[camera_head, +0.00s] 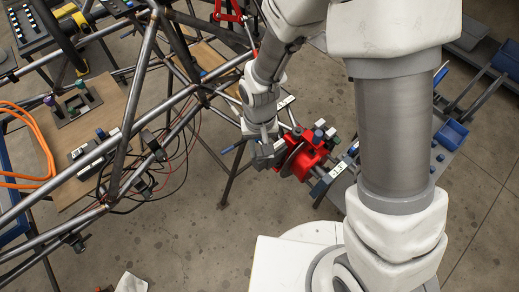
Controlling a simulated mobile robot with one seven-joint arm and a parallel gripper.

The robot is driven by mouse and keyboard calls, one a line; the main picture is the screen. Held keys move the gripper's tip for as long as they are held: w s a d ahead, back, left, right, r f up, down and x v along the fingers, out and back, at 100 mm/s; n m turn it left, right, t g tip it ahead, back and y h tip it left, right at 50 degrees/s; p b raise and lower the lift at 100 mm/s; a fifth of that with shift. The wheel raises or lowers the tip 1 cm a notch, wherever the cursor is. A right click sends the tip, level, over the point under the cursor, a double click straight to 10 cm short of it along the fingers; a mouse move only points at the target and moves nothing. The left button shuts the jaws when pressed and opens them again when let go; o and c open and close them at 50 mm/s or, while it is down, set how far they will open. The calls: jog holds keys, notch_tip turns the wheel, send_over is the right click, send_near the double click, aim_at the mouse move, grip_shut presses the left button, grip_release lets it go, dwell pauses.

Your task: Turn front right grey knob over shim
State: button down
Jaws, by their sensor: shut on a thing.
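My gripper (272,153) is at the left side of a red clamp-like fixture (306,158) near the middle of the view. It is shut on a small grey part at that side, probably the grey knob, which the fingers mostly hide. The red fixture sits on metal rods. Small caps in blue, green and white show on its upper right side. I cannot make out a shim at this size.
A frame of grey metal tubes (127,125) fills the left side, with loose dark and red wires inside. A wooden board (105,110) carries small parts there. Orange hoses (25,178) lie at far left. Blue bins (451,133) stand at right. Concrete floor (190,245) is open below.

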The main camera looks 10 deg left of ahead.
aim_at(260, 152)
jog(key=n+b, duration=0.1)
jog(key=n, duration=0.5)
jog(key=shift+n, duration=0.4)
dwell(0.4)
jog(key=c, duration=0.7)
grip_release()
jog(key=shift+o, duration=0.2)
jog(key=shift+r, duration=0.1)
notch_tip(260, 152, up, 17)
jog(key=p, duration=0.2)
jog(key=shift+r, duration=0.15)
